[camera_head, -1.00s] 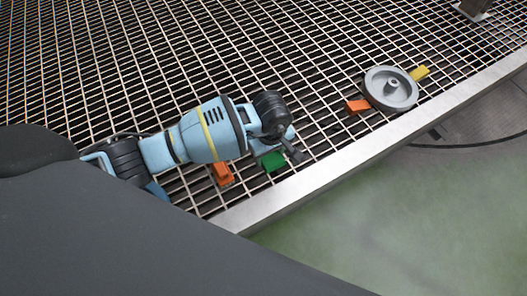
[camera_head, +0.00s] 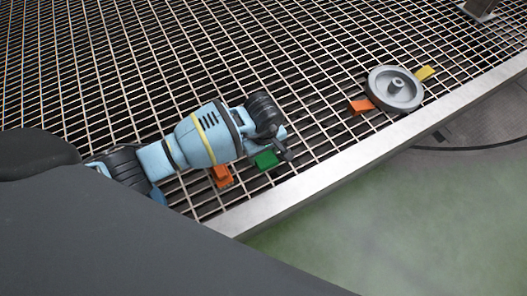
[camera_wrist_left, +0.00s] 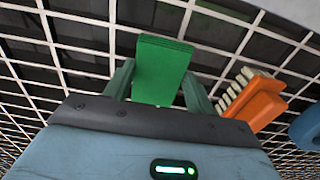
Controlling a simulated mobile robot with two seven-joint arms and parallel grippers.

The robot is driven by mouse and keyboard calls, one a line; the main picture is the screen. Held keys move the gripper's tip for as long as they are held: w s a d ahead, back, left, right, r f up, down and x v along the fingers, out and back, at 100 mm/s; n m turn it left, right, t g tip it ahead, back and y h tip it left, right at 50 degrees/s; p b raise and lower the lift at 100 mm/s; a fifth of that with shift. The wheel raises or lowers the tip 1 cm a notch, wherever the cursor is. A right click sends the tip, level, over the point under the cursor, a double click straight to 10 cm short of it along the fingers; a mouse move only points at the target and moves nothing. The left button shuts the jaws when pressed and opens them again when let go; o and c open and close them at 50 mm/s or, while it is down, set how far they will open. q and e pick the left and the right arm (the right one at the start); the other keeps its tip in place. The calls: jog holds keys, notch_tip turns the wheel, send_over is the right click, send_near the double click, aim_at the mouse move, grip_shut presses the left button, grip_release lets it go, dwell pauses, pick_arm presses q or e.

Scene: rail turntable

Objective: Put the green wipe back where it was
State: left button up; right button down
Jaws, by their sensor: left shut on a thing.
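The green wipe (camera_wrist_left: 161,68) is a small green block-like piece between the two fingers of my left gripper (camera_wrist_left: 158,85) in the left wrist view. My left gripper is shut on it. In the head view the wipe (camera_head: 266,159) shows just below the gripper (camera_head: 280,155), over the metal grating near its front edge. Whether the wipe touches the grating I cannot tell. My right gripper is not in view.
An orange brush (camera_wrist_left: 257,103) with pale bristles lies close beside the gripper; it also shows in the head view (camera_head: 222,177). A grey wheel (camera_head: 395,89) lies farther right, with an orange piece (camera_head: 361,106) and a yellow piece (camera_head: 425,73) beside it. The grating ends at a metal rim (camera_head: 330,180).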

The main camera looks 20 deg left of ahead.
aim_at(263, 156)
pick_arm(q)
jog(key=shift+f, duration=0.25)
jog(key=o, duration=0.9)
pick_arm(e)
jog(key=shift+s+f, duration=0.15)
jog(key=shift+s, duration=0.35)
pick_arm(q)
jog(key=shift+r, duration=0.1)
jog(key=shift+r+p, duration=2.05)
jog(key=shift+r, duration=4.1)
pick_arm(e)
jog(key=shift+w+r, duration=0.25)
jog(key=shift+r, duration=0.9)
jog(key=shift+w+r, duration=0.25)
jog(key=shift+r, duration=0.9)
